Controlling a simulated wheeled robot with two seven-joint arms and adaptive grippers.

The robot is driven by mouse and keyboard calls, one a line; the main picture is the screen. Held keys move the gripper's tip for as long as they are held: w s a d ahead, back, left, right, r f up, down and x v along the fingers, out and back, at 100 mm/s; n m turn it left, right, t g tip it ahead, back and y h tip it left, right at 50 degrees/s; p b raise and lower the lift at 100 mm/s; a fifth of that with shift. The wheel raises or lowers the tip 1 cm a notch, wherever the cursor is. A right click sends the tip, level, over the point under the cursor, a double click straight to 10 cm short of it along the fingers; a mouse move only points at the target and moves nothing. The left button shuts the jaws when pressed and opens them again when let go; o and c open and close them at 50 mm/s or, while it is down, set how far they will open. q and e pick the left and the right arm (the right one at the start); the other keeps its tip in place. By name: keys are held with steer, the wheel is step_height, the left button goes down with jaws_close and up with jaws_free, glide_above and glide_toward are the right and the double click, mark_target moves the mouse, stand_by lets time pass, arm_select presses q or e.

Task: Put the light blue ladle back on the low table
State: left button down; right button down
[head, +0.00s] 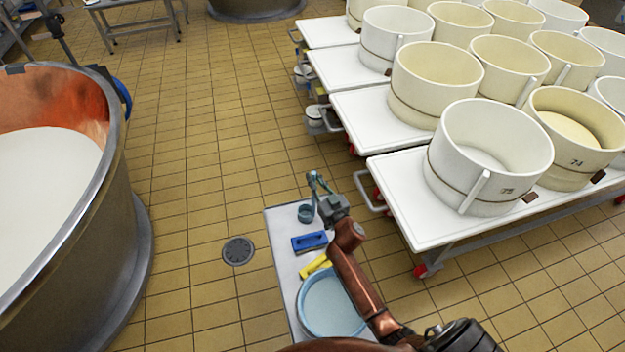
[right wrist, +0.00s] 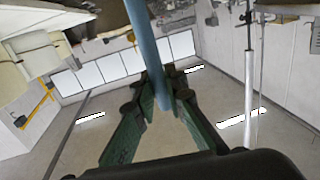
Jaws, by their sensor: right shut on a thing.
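My right gripper (head: 321,192) is shut on the handle of the light blue ladle (head: 305,214). The ladle's cup hangs below the gripper and shows over the far end of the low table (head: 284,262); I cannot tell whether it touches the top. In the right wrist view the blue handle (right wrist: 145,45) runs between the green fingers of the right gripper (right wrist: 160,92). The low table is narrow and pale, and my right arm covers part of its right side. My left gripper is not in view.
On the low table are a blue brush-like item (head: 309,242), a yellow item (head: 314,266) and a light blue basin (head: 331,306). A large copper vat (head: 125,215) stands left. White carts with cheese moulds (head: 490,150) stand right. Tiled floor with a drain (head: 238,251) lies between.

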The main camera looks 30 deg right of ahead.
steer(key=shift+r, duration=0.15)
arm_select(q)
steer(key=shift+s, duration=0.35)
arm_select(e)
steer(key=c, duration=2)
jaws_free()
steer(key=shift+o, duration=0.2)
steer(key=shift+f, duration=0.2)
